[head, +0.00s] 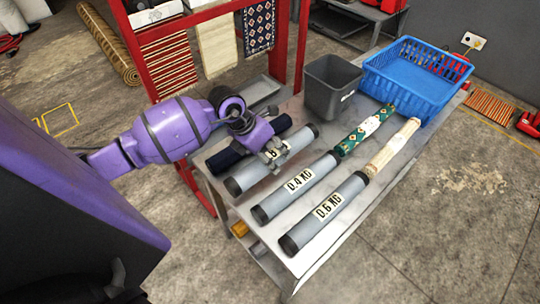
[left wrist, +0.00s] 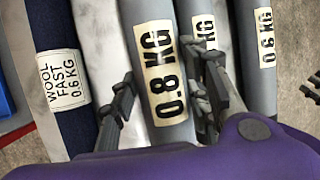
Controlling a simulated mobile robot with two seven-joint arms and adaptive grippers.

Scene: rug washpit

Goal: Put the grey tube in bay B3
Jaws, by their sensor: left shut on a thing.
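The grey tube labelled 0.8 KG (left wrist: 165,85) lies lengthwise on the table; its dark end cap and part of its label show in the head view (head: 262,166). My left gripper (head: 268,145) is over it, with its fingers (left wrist: 163,100) on either side, shut on it. I cannot tell whether the tube is clear of the table. Two more grey tubes lie to its right, labelled 0.4 KG (head: 297,188) and 0.6 KG (head: 325,212). No sign for bay B3 is readable. My right gripper is not recognisable in either view.
A navy roll (left wrist: 53,90), labelled wool, lies left of the held tube. Green (head: 367,130) and cream (head: 393,148) patterned rolls lie behind the other tubes. A grey bin (head: 330,90) and blue basket (head: 410,85) stand at the back. A red rack (head: 300,45) rises behind my left arm.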

